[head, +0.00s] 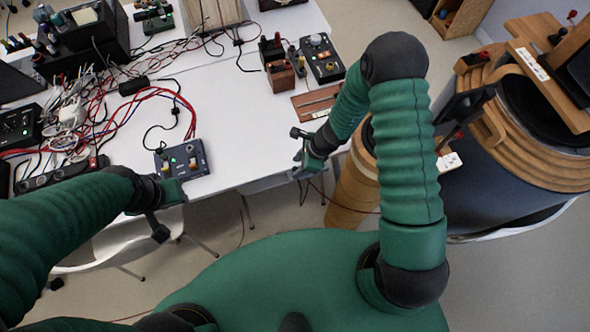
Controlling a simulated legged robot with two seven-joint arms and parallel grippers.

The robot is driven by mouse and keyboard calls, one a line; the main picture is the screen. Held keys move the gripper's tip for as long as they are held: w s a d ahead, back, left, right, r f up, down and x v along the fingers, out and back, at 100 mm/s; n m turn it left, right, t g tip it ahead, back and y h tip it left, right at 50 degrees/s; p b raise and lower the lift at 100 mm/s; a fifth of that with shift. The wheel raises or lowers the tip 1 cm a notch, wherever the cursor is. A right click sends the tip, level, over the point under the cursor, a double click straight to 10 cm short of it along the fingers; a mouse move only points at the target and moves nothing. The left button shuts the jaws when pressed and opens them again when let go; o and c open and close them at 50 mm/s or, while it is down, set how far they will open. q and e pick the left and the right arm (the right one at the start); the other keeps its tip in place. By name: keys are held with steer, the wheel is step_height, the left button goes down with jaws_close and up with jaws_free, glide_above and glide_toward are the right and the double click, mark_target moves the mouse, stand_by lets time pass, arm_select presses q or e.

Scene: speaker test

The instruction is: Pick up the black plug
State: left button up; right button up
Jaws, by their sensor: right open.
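A small black block (133,86) lies among the cables on the white table; I cannot tell whether it is the black plug. No other plug can be made out with certainty in the cable tangle. My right gripper (298,152) is open and empty at the table's right front edge, well to the right of the block. My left gripper (170,212) is at the front edge, close to a small dark box with knobs (184,160). Its fingers are partly hidden, and I cannot tell if they are apart.
The white table (235,115) has a clear middle. Red and black cables (75,115) crowd its left side. A meter box (321,58) and a wooden-sided box (280,76) stand at the back right. A large wooden-rimmed drum (535,165) stands right of the table.

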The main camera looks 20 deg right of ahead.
steer(key=shift+s+x, duration=0.25)
steer(key=shift+x, duration=0.95)
steer(key=shift+w+a+f, duration=0.15)
steer(key=shift+w, duration=0.05)
steer(key=shift+c, duration=0.5)
arm_select(q)
steer(key=shift+s+f, duration=0.15)
steer(key=shift+f, duration=0.05)
arm_select(e)
jaws_close()
